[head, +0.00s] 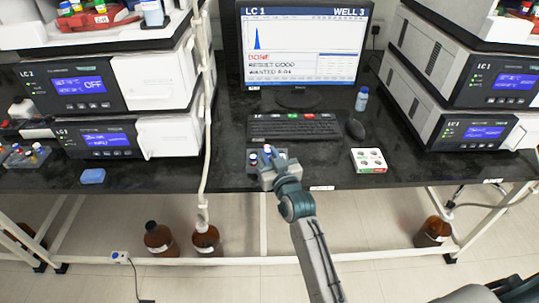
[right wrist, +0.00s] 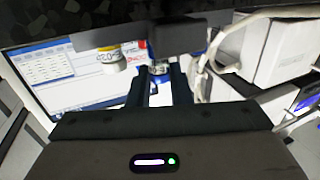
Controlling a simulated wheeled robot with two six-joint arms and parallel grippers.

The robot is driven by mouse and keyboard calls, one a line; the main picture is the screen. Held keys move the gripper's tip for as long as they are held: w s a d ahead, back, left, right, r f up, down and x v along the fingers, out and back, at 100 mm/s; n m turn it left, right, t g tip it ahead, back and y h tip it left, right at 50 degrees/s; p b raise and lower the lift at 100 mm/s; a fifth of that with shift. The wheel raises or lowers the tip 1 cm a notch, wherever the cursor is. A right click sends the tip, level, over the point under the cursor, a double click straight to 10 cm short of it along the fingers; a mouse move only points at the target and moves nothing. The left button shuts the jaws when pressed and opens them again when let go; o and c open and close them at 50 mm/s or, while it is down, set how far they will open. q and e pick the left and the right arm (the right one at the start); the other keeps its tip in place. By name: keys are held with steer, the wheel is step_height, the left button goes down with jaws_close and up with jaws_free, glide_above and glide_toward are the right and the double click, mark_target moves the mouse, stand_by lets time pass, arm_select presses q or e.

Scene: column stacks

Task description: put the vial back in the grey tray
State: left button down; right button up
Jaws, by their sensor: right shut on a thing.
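My right gripper (head: 268,160) is over the bench in front of the keyboard, shut on a small vial (head: 267,149) with a blue top. In the right wrist view the vial (right wrist: 158,69) sits between the two fingers (right wrist: 160,82), partly hidden by them. A small grey tray (head: 251,169) lies just beside and under the gripper, mostly covered by it. Another vial (head: 253,157) stands in that tray, left of the gripper. A labelled vial (right wrist: 111,60) shows left of the fingers in the right wrist view. I cannot tell whether the held vial touches the tray. My left gripper is not in view.
Another grey rack (head: 24,157) with several vials is at far left. The keyboard (head: 294,127), mouse (head: 355,129) and monitor (head: 300,50) stand behind. A white post (head: 205,110) rises left of the gripper.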

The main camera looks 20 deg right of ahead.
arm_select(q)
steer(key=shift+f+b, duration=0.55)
arm_select(e)
steer(key=shift+f, duration=1)
steer(key=o, duration=0.9)
steer(key=shift+s+f, duration=0.15)
steer(key=shift+s, duration=0.3)
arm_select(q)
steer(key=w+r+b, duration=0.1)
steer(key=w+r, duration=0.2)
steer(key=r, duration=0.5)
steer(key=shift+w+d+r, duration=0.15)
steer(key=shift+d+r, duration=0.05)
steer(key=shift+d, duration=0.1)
arm_select(e)
steer(key=shift+s+d+r, duration=0.1)
steer(key=shift+s+d, duration=0.05)
steer(key=shift+s, duration=2.35)
steer(key=shift+s+d+r, duration=0.1)
steer(key=shift+s, duration=2.4)
